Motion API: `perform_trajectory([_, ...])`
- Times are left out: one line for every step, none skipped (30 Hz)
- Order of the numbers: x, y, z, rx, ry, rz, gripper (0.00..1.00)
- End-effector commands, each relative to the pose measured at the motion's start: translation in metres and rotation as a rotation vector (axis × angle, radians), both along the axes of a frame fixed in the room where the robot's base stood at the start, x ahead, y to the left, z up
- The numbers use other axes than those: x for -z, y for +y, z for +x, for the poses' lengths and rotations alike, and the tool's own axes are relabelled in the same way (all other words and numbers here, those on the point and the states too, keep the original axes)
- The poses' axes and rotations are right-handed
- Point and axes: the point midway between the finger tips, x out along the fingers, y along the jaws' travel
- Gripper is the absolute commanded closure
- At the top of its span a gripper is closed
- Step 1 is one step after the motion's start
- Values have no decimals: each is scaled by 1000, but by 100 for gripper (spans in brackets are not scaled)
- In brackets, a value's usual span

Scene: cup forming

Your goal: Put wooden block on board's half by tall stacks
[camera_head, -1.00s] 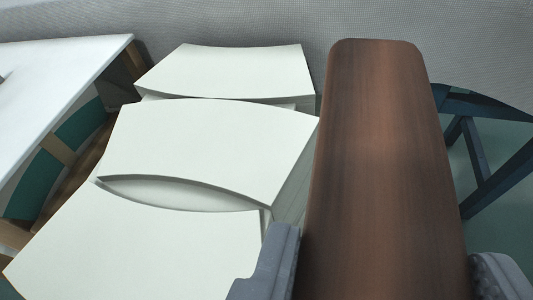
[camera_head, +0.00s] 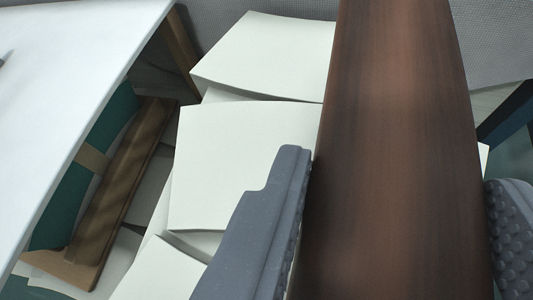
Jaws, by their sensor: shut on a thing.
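The wooden block (camera_head: 395,90) is long, smooth and dark brown. It stands between the two grey fingers of my gripper (camera_head: 397,170) and runs out of the picture at the top and bottom. My gripper is shut on it. Tall stacks of white sheets with curved edges (camera_head: 240,150) are behind and left of the block, and the block hides part of them. I cannot tell which surface is the board or where its halves are.
A white flat top (camera_head: 70,90) fills the left side, its edge slanting down to the left. Below it are a brown wooden piece (camera_head: 120,185) and a green panel (camera_head: 90,195). A dark frame bar (camera_head: 510,110) is at the right, by grey floor.

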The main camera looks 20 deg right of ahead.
Motion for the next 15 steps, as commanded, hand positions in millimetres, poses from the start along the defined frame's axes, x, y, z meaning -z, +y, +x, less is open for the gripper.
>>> perform_trajectory([0,1,6,-1,-3,-3,90])
perform_trajectory([0,1,9,0,-2,-3,90])
perform_trajectory([0,1,12,1,-4,-2,90])
perform_trajectory([0,1,14,1,-5,-1,90])
perform_trajectory([0,1,16,-1,-5,-1,90])
perform_trajectory([0,1,17,-1,-5,-1,90])
perform_trajectory([0,1,18,-1,-4,-1,90])
perform_trajectory([1,1,18,-1,-3,0,90])
perform_trajectory([3,1,18,-1,-3,0,90])
perform_trajectory([6,1,18,0,-2,-1,90])
perform_trajectory([9,1,17,0,-2,-1,90])
perform_trajectory([14,1,17,0,-2,-1,90])
perform_trajectory([18,1,17,0,-2,0,90])
perform_trajectory([22,1,17,-1,-1,0,90])
perform_trajectory([28,1,17,-1,-1,0,90])
